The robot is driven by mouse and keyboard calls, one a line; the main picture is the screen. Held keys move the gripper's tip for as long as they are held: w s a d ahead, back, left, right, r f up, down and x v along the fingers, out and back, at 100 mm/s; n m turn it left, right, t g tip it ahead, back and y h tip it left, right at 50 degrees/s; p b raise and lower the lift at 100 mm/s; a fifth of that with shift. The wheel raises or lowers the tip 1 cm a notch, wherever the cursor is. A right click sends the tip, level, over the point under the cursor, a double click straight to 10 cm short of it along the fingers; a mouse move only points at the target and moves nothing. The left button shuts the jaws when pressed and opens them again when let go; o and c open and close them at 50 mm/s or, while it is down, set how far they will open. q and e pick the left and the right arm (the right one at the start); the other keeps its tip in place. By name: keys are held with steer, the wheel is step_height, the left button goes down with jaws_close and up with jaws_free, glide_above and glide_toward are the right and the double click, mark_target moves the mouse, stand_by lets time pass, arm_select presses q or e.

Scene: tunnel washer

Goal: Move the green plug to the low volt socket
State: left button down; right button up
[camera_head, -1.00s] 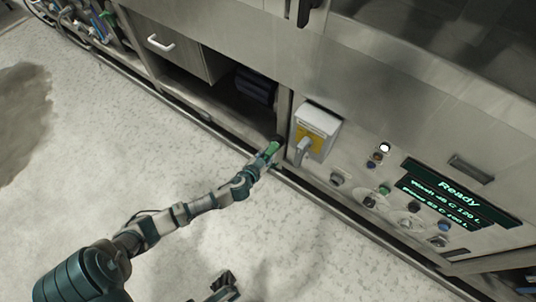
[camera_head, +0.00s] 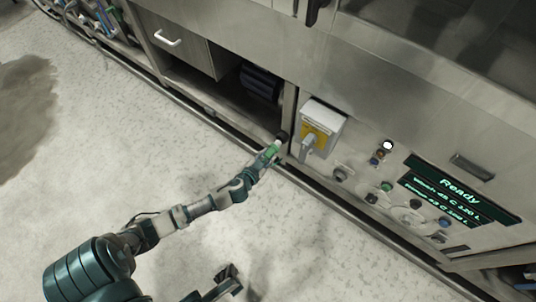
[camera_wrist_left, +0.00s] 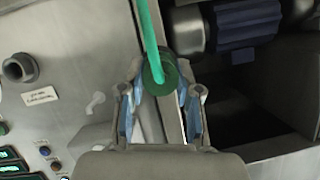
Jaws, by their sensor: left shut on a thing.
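My left gripper (camera_head: 266,160) is at the lower edge of the machine front, between the open compartment and the control panel. It is shut on the green plug (camera_head: 272,150). In the left wrist view the round dark green plug (camera_wrist_left: 160,78) sits between the two fingertips of the left gripper (camera_wrist_left: 161,98), with a bright green cable (camera_wrist_left: 150,30) running up from it. A round grey socket (camera_wrist_left: 20,68) with a small white label is on the panel at the left; the label is unreadable. My right gripper (camera_head: 224,283) shows partly at the bottom edge of the head view.
A grey switch box (camera_head: 322,122) with a yellow plate and lever sticks out beside the compartment. The panel carries buttons, knobs and a lit "Ready" display (camera_head: 458,190). Dark cylindrical parts (camera_head: 262,82) lie inside the compartment. The speckled floor (camera_head: 110,150) is mostly clear.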

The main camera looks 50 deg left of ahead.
arm_select(q)
steer(key=shift+s+d+r, duration=0.1)
steer(key=shift+s+d, duration=0.1)
steer(key=shift+s, duration=0.55)
steer(key=shift+d, duration=0.1)
stand_by(1.1)
